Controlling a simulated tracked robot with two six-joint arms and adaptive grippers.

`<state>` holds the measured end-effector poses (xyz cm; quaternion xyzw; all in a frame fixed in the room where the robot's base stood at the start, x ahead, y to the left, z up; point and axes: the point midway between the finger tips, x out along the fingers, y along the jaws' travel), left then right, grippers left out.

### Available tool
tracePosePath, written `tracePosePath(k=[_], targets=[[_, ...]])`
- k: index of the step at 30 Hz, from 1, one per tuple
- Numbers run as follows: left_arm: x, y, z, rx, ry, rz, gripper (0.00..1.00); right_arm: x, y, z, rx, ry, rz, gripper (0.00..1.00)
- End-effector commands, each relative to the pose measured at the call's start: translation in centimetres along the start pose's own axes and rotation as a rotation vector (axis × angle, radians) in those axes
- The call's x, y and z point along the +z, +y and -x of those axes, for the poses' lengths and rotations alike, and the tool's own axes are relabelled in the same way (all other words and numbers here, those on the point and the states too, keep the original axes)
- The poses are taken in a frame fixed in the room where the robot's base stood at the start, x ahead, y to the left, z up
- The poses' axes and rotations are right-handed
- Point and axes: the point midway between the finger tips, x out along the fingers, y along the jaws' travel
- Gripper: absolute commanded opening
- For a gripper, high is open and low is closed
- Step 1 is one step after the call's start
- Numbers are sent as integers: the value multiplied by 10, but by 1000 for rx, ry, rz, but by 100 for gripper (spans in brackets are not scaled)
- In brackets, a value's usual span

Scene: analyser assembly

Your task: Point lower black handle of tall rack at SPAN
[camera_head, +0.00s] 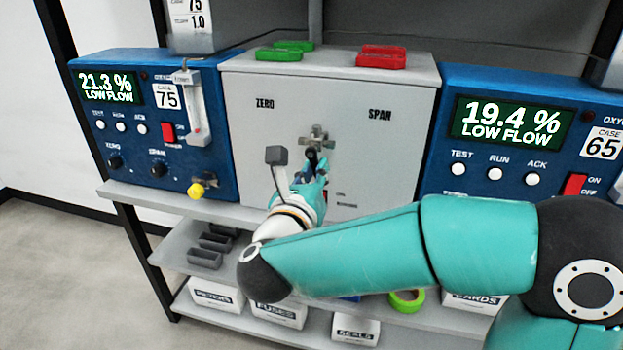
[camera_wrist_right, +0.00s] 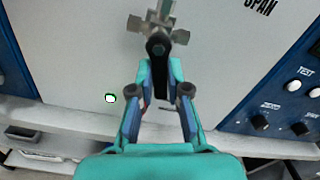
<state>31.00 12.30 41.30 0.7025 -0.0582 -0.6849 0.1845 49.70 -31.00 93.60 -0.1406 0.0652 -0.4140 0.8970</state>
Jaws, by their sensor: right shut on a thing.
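The lower black handle (camera_head: 312,154) sits on a metal cross-shaped valve fitting (camera_head: 317,138) on the front of the light grey cabinet (camera_head: 262,135). In the right wrist view the handle (camera_wrist_right: 158,50) runs downward from its pivot, away from the fitting. The SPAN label (camera_head: 380,114) is up and right of the valve, and the ZERO label (camera_head: 265,104) is up and left. My right gripper (camera_head: 312,175) is shut on the handle below the pivot; it also shows in the wrist view (camera_wrist_right: 160,84). The fingers partly hide the handle's lower end. My left gripper is out of view.
Blue analysers flank the cabinet, the left one (camera_head: 87,125) reading 21.3 % and the right one (camera_head: 445,135) 19.4 %, both LOW FLOW. A yellow knob (camera_head: 196,191) projects at lower left. Green (camera_head: 279,55) and red (camera_head: 381,57) pieces lie on the cabinet top.

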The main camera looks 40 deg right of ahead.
Motion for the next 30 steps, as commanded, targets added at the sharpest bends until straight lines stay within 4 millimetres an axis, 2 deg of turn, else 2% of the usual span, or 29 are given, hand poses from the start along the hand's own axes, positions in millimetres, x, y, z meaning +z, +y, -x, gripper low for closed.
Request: tracePosePath(k=[3,12,30], targets=[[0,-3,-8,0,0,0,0,-2,-2,0,3,0,109,0],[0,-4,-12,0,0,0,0,2,-10,0,3,-1,396,0],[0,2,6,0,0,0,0,14,-22,1,7,-3,965,0]])
